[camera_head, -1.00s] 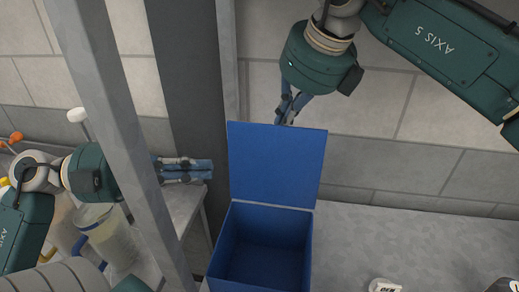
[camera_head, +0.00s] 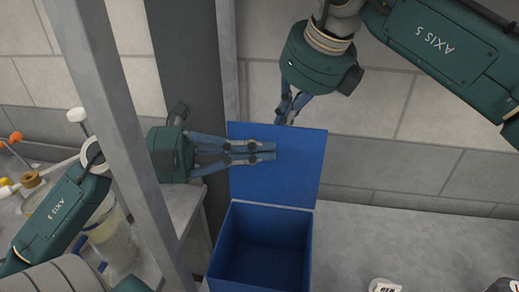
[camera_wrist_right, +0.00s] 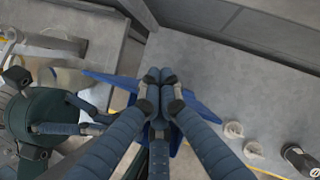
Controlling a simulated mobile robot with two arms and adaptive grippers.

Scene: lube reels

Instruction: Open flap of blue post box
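The blue post box (camera_head: 262,250) stands at lower centre in the head view, its inside visible from above. Its flap (camera_head: 300,170) stands raised at the back of the box, and the opening is clear. My left gripper (camera_head: 272,151) is shut, with its fingers pointing right across the inner face of the flap; I cannot tell whether they touch it. My right gripper (camera_head: 285,122) is shut at the flap's top edge, partly hidden behind it. The right wrist view shows its closed fingertips (camera_wrist_right: 160,76) in front of blue surfaces (camera_wrist_right: 195,100).
A clear jar (camera_head: 110,240) is on the left. A grey surface (camera_head: 400,240) extends right of the box, with small white-topped items (camera_head: 385,286) at its front. A tiled wall is behind.

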